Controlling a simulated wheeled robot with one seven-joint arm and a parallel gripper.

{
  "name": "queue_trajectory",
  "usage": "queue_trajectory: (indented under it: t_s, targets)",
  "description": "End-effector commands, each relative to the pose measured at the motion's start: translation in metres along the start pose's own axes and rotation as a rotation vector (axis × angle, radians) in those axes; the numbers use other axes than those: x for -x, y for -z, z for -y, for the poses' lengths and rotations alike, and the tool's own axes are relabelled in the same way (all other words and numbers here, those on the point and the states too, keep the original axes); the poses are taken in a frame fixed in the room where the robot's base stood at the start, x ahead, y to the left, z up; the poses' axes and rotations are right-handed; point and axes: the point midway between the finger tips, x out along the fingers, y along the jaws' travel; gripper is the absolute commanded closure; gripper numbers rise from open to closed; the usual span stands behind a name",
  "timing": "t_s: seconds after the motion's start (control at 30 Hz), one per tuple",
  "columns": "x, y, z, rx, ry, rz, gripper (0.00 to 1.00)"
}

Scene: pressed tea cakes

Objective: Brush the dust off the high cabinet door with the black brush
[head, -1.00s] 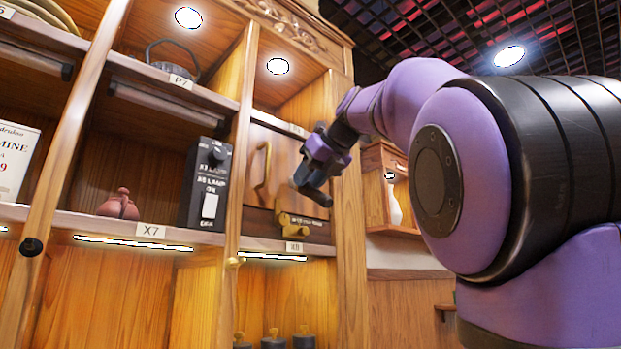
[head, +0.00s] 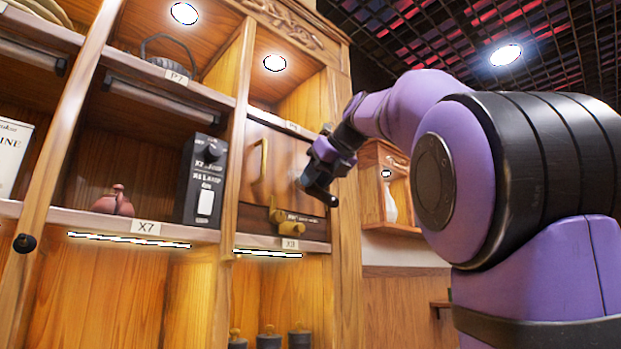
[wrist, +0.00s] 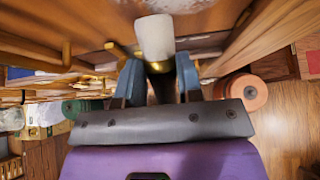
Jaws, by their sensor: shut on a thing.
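The high cabinet door (head: 284,160) is a wooden panel with an upright brass handle (head: 259,172), on the upper right of the cabinet in the head view. A faint pale, dusty patch shows on it right of the handle. My gripper (head: 314,180) is in front of the door's right side. In the wrist view its blue fingers (wrist: 155,78) are shut on the black brush, whose dark handle (wrist: 161,88) shows between them. A pale block (wrist: 155,38), seemingly the brush head, sticks out beyond the fingertips. Whether it touches the door I cannot tell.
A black switch box (head: 203,180) and a small reddish clay pot (head: 114,201) stand on the shelf to the left. A brass fitting (head: 290,220) sits below the door.

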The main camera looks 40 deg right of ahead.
Motion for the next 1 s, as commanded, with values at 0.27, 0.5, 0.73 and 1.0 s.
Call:
queue_trajectory:
  t_s: [0.27,0.5,0.73,1.0]
  targets:
    - [-0.001,-0.001,0.015,0.0,0.0,0.0,0.92]
    - [-0.002,-0.002,0.031,-0.001,0.0,0.0,0.92]
    - [-0.003,-0.002,0.038,0.0,0.0,0.0,0.92]
    - [-0.002,-0.001,0.057,-0.001,0.0,-0.001,0.92]
